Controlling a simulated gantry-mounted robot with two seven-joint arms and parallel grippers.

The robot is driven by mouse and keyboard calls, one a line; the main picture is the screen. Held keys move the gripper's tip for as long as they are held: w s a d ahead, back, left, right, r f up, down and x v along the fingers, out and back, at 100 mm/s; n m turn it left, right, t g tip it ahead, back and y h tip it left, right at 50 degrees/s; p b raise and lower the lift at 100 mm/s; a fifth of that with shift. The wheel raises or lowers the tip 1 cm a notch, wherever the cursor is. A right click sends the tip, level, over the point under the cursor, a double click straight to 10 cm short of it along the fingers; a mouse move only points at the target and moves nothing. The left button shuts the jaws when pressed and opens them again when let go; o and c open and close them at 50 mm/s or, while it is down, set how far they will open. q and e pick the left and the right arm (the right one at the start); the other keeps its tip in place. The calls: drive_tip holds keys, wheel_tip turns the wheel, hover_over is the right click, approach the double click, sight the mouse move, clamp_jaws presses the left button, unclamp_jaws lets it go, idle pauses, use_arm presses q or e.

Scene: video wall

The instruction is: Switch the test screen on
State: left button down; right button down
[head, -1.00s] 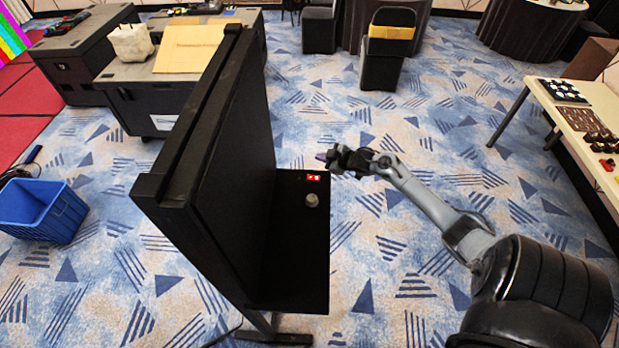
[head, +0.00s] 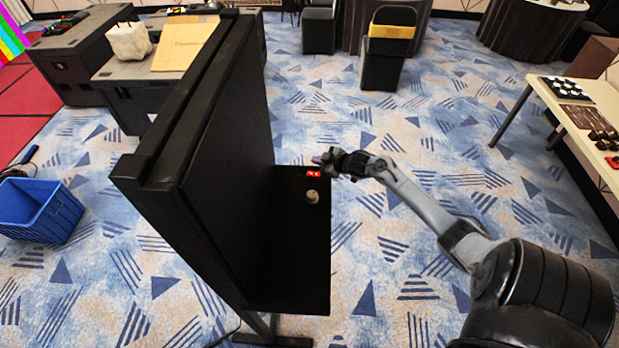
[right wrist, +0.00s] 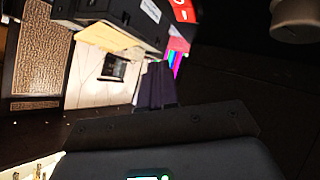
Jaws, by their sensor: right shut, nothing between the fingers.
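The test screen (head: 225,160) is a tall black panel seen edge-on from behind or the side in the head view, with a black shelf (head: 295,260) on its right. A red switch (head: 313,174) with white marks sits near the shelf's far end, and a grey knob (head: 312,197) sits just nearer. In the right wrist view the red switch (right wrist: 184,10) is cut by the top edge and the knob (right wrist: 293,20) is at the top right. My right gripper (head: 322,160) is shut and empty, close to the switch; contact cannot be told. My left gripper is out of view.
A blue crate (head: 38,211) stands on the floor at left. Dark desks (head: 85,60) with a white bag (head: 129,41) and a cardboard sheet (head: 185,43) are behind the screen. A table (head: 590,125) with small items is at right. Carpet between is open.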

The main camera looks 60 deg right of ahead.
sight(313, 175)
drive_tip(key=f+b, duration=0.2)
drive_tip(key=f, duration=0.1)
drive_tip(key=shift+w+a+f, duration=0.1)
drive_tip(key=shift+w+a, duration=0.1)
drive_tip(key=shift+w, duration=0.2)
drive_tip(key=shift+w+a+f+b, duration=0.1)
drive_tip(key=shift+w+f+b, duration=0.05)
drive_tip(key=shift+f+b, duration=0.2)
idle(0.4)
idle(0.8)
drive_tip(key=shift+w+f, duration=0.15)
drive_tip(key=shift+f, duration=0.3)
idle(0.3)
drive_tip(key=shift+w+a+f+b, duration=0.1)
drive_tip(key=shift+a+f+b, duration=0.05)
drive_tip(key=shift+f+b, duration=0.25)
idle(0.5)
drive_tip(key=shift+r, duration=0.15)
